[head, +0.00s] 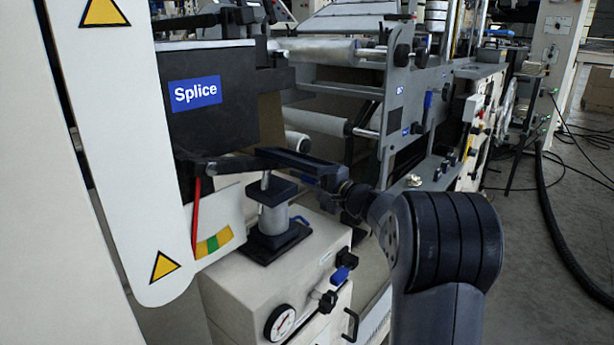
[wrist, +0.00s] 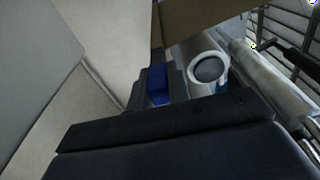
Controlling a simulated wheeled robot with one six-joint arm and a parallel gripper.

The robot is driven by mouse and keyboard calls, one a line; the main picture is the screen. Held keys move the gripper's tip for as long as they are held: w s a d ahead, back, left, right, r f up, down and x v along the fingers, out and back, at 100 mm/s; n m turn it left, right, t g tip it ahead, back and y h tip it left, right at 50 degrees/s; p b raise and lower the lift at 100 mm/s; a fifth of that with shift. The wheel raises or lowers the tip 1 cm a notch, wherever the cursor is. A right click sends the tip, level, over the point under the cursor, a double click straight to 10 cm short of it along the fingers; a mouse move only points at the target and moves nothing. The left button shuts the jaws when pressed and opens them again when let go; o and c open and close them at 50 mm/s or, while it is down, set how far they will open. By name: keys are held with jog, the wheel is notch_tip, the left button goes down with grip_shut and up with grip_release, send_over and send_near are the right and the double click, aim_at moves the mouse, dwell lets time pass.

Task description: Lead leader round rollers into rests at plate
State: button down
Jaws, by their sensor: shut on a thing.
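My gripper (head: 215,166) reaches left from my arm, under the black box marked Splice. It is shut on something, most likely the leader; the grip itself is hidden. A brown kraft sheet, seemingly the leader (head: 269,118), hangs behind the black box in the head view. Brown kraft also crosses the top of the wrist view (wrist: 205,22). A pale upper roller (head: 320,50) and a lower roller (head: 318,122) lie across the machine frame. In the wrist view a roller end (wrist: 208,70) faces me beyond my dark gripper body. I cannot make out the rests or the plate.
A cream cabinet with a pressure gauge (head: 281,322) and a clamp-like post (head: 278,218) stands close below my gripper. A white panel (head: 120,170) with warning triangles is at left. A black hose (head: 548,210) lies on the open floor at right.

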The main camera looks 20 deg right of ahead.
jog(key=shift+r, duration=0.1)
jog(key=w+d+p, duration=0.2)
jog(key=w+d, duration=0.3)
jog(key=d, duration=0.2)
dwell(0.4)
jog(key=r+p, duration=0.1)
jog(key=w+d+r+p, duration=0.1)
jog(key=p, duration=0.1)
jog(key=d+r+p, duration=0.1)
jog(key=r, duration=0.1)
jog(key=shift+w, duration=0.25)
jog(key=shift+r, duration=0.15)
